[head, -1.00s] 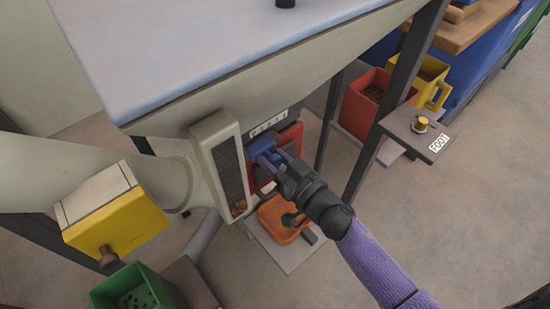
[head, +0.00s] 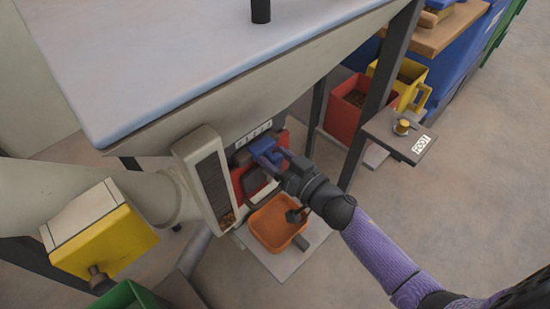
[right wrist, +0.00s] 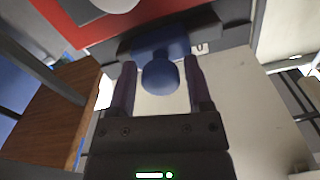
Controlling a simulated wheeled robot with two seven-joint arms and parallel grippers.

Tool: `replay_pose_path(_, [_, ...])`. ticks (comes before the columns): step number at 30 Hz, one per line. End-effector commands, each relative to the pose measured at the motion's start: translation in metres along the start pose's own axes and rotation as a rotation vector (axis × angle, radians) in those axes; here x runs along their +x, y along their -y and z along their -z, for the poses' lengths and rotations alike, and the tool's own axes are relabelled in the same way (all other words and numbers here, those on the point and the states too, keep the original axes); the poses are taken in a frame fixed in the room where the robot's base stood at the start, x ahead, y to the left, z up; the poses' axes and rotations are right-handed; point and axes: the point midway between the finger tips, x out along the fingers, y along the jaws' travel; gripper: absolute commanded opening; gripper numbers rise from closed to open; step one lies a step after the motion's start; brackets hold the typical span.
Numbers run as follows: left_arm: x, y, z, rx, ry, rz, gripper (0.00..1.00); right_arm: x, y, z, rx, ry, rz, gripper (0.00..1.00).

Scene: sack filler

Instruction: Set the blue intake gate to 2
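The blue intake gate (head: 264,151) sits on the front of the hopper, under a white number strip (head: 255,134). The digits are too small to read surely, and I cannot tell the exact setting. My right gripper (head: 281,160) is at the gate, its fingers on both sides of the blue handle. In the right wrist view, the gripper (right wrist: 160,75) has the rounded blue knob (right wrist: 160,77) between its fingers, and the tips meet the sides of the blue block (right wrist: 160,42) behind it. My left gripper is not in view.
A red panel (head: 280,141) lies behind the gate. A slotted sight column (head: 210,180) stands close left. An orange tray (head: 275,226) sits below. A yellow box (head: 105,242) is on the left. A FOOT plate (head: 410,138) is on the right.

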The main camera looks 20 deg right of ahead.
Motion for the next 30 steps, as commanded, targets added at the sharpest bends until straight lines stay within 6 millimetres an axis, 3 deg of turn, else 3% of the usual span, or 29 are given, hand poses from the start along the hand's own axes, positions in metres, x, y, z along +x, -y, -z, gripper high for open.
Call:
replay_pose_path(2, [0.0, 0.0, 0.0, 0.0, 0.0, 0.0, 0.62, 0.0, 0.0, 0.0, 0.0, 0.0, 0.001, 0.81])
replay_pose_path(11, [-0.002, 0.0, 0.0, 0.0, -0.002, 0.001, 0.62, -0.002, 0.001, 0.001, 0.001, 0.0, 0.001, 0.81])
replay_pose_path(14, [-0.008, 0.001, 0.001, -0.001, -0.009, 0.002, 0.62, -0.015, 0.001, 0.003, 0.001, 0.0, 0.001, 0.81])
replay_pose_path(24, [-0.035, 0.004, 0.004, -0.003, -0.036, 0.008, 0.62, -0.089, 0.001, 0.003, 0.001, 0.0, 0.0, 0.81])
replay_pose_path(30, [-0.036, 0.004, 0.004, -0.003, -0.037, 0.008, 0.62, -0.1, 0.0, 0.0, 0.0, -0.001, 0.0, 0.81])
